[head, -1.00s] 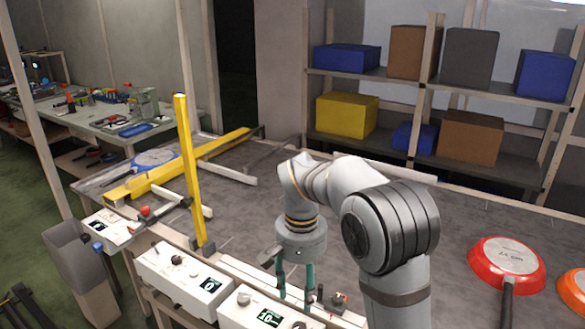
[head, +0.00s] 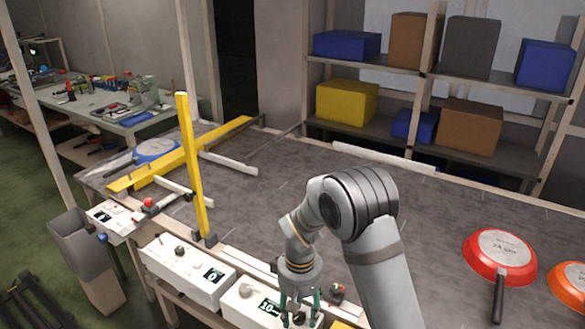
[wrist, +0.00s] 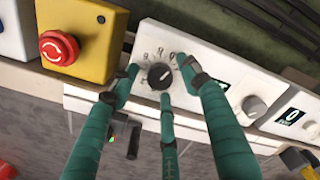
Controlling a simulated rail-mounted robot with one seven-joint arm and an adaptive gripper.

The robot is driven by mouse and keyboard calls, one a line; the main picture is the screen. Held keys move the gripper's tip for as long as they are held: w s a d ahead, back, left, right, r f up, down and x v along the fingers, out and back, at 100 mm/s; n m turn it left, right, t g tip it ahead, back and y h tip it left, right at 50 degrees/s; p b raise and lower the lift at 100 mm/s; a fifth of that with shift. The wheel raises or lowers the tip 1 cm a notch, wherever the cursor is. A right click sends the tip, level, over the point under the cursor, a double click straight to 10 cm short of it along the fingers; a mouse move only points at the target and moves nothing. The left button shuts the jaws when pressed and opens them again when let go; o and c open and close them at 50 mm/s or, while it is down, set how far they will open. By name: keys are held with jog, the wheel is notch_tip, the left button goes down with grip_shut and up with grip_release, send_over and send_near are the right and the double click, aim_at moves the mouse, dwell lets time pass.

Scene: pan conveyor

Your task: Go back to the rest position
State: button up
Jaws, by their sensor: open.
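My gripper (head: 300,312) is low over the front edge of the conveyor, at the right end of a white control box (head: 228,300). In the wrist view my gripper (wrist: 160,82) has its green fingers spread around a black dial knob (wrist: 160,75) with printed marks. The fingers are open; I cannot tell whether any of them touches the knob. In the head view the fingers partly hide this knob. My arm bends above the conveyor belt (head: 290,170).
A yellow box with a red stop button (wrist: 63,48) is close beside the fingers. A yellow post (head: 190,150) and diagonal bar (head: 225,133) stand on the left. A red pan (head: 500,257) and an orange pan (head: 570,285) lie right. Shelves with boxes (head: 347,102) are behind.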

jog(key=n+p, duration=0.1)
jog(key=n, duration=0.2)
jog(key=n+p, duration=0.1)
jog(key=shift+r+n+p, duration=0.3)
jog(key=shift+p, duration=0.05)
jog(key=n+p, duration=0.2)
jog(key=n, duration=0.2)
jog(key=shift+p, duration=0.3)
jog(key=shift+r+b, duration=0.45)
jog(key=shift+r, duration=1.75)
